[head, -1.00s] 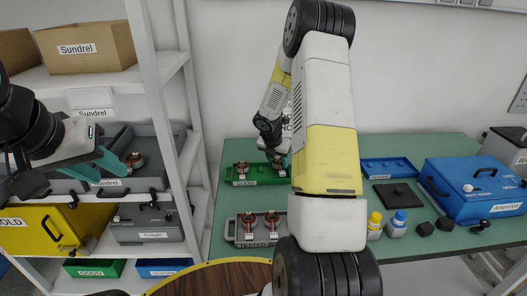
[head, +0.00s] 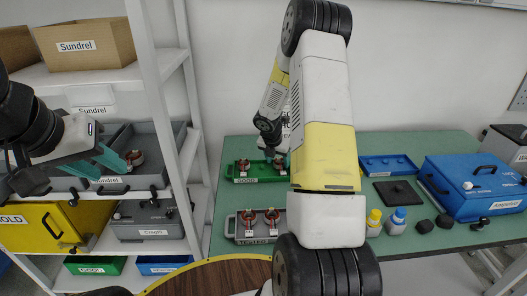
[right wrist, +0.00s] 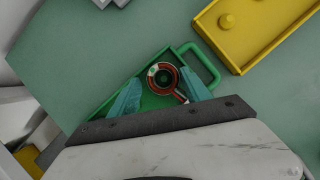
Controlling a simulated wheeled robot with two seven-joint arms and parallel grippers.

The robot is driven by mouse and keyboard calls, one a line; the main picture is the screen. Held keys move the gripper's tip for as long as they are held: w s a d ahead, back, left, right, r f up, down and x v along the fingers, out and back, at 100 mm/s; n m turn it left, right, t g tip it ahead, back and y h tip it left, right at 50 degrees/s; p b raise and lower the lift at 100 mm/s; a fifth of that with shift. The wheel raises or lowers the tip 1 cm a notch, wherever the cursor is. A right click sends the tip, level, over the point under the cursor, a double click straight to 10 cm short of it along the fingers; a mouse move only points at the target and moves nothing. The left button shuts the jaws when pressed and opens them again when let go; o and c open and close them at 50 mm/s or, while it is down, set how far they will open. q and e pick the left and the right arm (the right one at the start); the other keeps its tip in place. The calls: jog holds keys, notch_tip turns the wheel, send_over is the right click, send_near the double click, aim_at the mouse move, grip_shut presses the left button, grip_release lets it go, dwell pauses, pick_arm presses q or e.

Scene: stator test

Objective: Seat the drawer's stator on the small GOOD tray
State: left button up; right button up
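The drawer's stator (head: 135,157), a red-and-silver ring, sits in the grey open drawer (head: 172,150) on the left shelf. My left gripper (head: 118,166) is over that drawer, its teal fingers apart and their tips just left of the stator. The small green GOOD tray (head: 262,179) lies on the table, with one stator (head: 243,166) at its left end. My right gripper (head: 279,160) is at the tray's right end. In the right wrist view its teal fingers (right wrist: 160,88) are spread either side of another stator (right wrist: 163,77) in the green tray, with gaps showing.
A grey tray (head: 232,228) with two stators stands at the table's front. A yellow tray (right wrist: 255,28) lies near the green tray's handle. A blue tray (head: 389,166), a black plate (head: 398,192), bottles (head: 396,221) and a blue box (head: 474,185) stand right. My right arm hides the table's middle.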

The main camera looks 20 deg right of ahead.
jog(key=shift+r, duration=0.1)
dwell(0.5)
jog(key=shift+r, duration=2.4)
jog(key=o, duration=0.6)
jog(key=shift+c, duration=0.2)
jog(key=v, duration=0.7)
jog(key=shift+r, duration=0.4)
jog(key=shift+s, duration=0.1)
